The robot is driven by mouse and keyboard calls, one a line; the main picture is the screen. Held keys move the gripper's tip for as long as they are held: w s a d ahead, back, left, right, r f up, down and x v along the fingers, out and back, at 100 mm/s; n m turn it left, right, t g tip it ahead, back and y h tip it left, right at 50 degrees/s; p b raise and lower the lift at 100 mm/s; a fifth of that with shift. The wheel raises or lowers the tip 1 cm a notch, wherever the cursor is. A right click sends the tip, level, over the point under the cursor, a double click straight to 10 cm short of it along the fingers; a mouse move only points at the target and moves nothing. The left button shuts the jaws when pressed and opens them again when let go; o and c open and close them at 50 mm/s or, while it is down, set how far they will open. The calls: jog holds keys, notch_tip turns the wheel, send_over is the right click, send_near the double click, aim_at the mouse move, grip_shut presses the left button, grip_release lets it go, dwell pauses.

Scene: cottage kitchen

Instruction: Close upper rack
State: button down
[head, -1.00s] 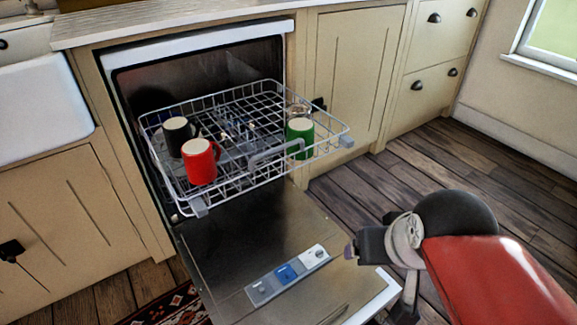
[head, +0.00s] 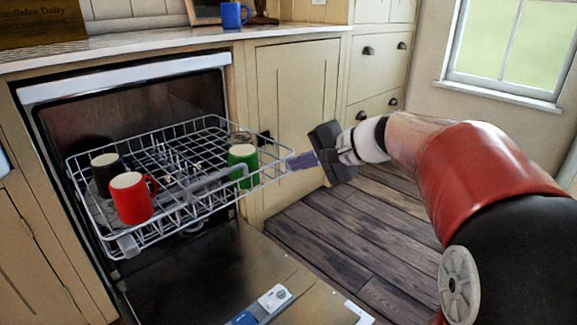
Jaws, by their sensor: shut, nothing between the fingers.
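The upper rack (head: 160,228) is a grey wire basket pulled out of the dishwasher (head: 95,88) on the left. My gripper (head: 293,161) is shut and empty, just right of the rack's right front corner. Its fingertips look close to that corner; I cannot tell whether they touch it.
The dishwasher door (head: 215,275) hangs open below the rack. Cabinets (head: 295,110) stand to the right. A blue mug (head: 235,15) and a picture frame sit on the counter (head: 150,48). The wooden floor (head: 350,230) right of the door is clear.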

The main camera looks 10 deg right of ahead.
jog(key=r+x, duration=0.1)
jog(key=x, duration=1)
jog(key=shift+w+a+r+b, duration=0.15)
jog(key=shift+w+a+b, duration=0.15)
jog(key=shift+w+a, duration=0.25)
jog(key=shift+s, duration=0.1)
jog(key=shift+a, duration=0.1)
